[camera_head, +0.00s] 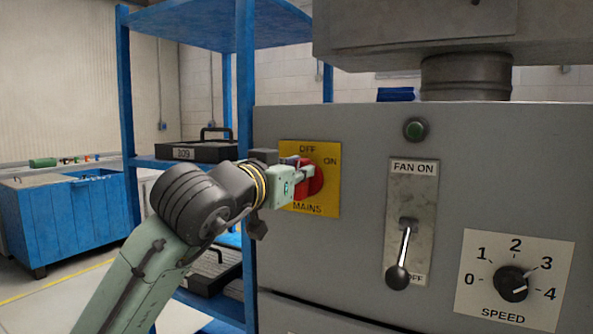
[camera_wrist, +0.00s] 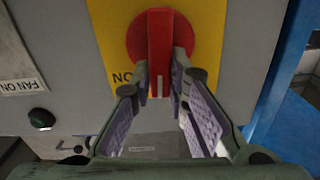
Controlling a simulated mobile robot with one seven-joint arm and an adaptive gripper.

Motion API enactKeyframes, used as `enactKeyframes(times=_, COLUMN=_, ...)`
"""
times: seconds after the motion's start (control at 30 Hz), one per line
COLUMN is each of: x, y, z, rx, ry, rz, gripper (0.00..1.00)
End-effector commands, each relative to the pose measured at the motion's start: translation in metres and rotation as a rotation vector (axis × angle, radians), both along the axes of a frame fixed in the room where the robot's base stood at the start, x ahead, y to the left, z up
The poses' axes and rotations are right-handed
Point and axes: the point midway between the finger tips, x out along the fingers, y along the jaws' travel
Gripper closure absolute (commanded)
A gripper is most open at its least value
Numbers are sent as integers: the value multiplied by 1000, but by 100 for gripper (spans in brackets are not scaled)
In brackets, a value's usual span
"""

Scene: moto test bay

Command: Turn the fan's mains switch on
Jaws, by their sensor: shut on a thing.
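The red rotary mains switch (camera_head: 317,183) sits on a yellow plate (camera_head: 327,207) lettered OFF at the top, ON at the right and MAINS below. In the wrist view, which is turned about upside down, its red handle (camera_wrist: 160,36) stands upright. The white mark on the handle's end points down in that picture, toward the plate's OFF side. My gripper (camera_head: 306,173) is at the plate, with its two fingers closed on either side of the handle. The OFF word is hidden in the wrist view, and my gripper covers part of the switch in the head view.
Right of the plate are a green lamp (camera_head: 415,130), a FAN ON lever (camera_head: 398,276) hanging down and a SPEED knob (camera_head: 512,284). A blue shelf rack (camera_head: 127,110) with a black case (camera_head: 195,151) stands close to the left of the grey cabinet (camera_head: 365,130).

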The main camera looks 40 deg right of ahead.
Motion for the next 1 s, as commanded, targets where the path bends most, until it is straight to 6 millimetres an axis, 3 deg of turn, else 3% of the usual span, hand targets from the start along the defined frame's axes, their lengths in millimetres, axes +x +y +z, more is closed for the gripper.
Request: enactKeyframes(times=1.0, x=-15, y=-6, z=-11, rx=354, ry=-851, rz=-1, gripper=100)
